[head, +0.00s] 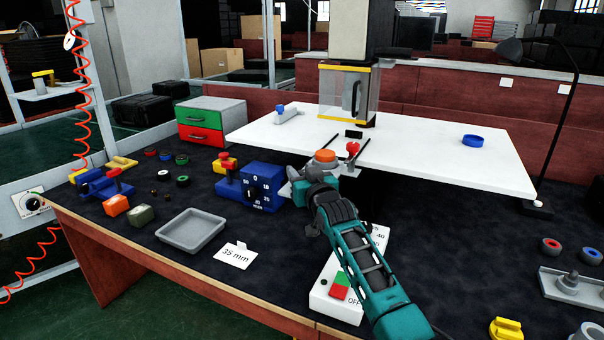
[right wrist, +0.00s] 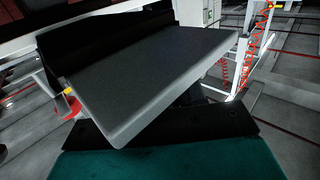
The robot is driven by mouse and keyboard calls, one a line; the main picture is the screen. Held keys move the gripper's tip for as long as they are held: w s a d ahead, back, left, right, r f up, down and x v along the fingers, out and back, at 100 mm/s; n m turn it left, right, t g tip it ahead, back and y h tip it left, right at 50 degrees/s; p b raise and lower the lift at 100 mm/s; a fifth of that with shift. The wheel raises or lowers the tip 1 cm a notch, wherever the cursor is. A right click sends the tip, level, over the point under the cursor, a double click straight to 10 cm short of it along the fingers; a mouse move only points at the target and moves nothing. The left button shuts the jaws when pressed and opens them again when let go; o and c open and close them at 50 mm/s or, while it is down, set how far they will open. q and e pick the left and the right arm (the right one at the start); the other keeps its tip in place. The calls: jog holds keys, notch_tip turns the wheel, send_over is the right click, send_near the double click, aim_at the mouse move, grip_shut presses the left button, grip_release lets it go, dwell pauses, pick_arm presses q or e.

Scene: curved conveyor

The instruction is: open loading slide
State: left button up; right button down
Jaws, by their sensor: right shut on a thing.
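My right gripper (head: 303,176) is at the near edge of the white table, in the middle of the head view. It is shut on a grey block (right wrist: 150,75), which fills much of the right wrist view, close to the camera. A grey part with an orange round top (head: 325,156) shows just past the gripper in the head view. I cannot tell which of these is the loading slide. My left gripper is not in view.
A clear-walled box with yellow edges (head: 347,92) stands on the white table (head: 430,135). A blue dial box (head: 263,186) is left of the gripper. A grey tray (head: 190,231) and a white ON/OFF panel (head: 325,293) lie nearer. The white table's right part is mostly free.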

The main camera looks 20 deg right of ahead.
jog(key=c, duration=0.7)
grip_release()
jog(key=shift+c, duration=0.2)
jog(key=s+a, duration=0.1)
jog(key=s, duration=1.2)
jog(key=shift+p, duration=0.45)
jog(key=s+a+f+n+g+y, duration=0.1)
jog(key=s+a+f+g, duration=0.2)
jog(key=s+f, duration=1)
jog(key=s+a+f+n+g+y, duration=0.2)
jog(key=s+a+f+g, duration=0.2)
jog(key=s+a+f, duration=0.4)
jog(key=s+f, duration=0.4)
jog(key=f, duration=0.1)
jog(key=shift+s, duration=0.4)
